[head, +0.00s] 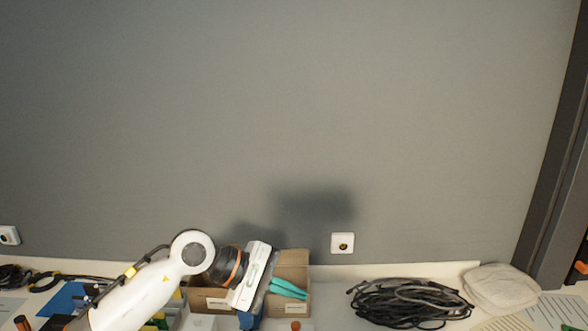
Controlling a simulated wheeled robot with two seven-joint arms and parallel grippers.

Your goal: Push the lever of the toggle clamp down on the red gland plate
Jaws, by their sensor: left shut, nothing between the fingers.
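My left gripper (256,280) is at the bottom, left of centre, in front of the cardboard boxes. Its white body shows; its fingers are shut and empty, though they are hard to make out. No toggle clamp and no red gland plate can be made out. A small red-brown round thing (296,325) shows at the bottom edge, to the right of and below the gripper; I cannot tell what it belongs to. My right gripper is not in view.
A cardboard box (292,258) with teal handles (288,288) stands behind the gripper. Coiled black cable (405,302) and a pale cloth (500,289) lie to the right. A blue sheet (64,299) lies left. The grey wall (300,120) fills most of the view.

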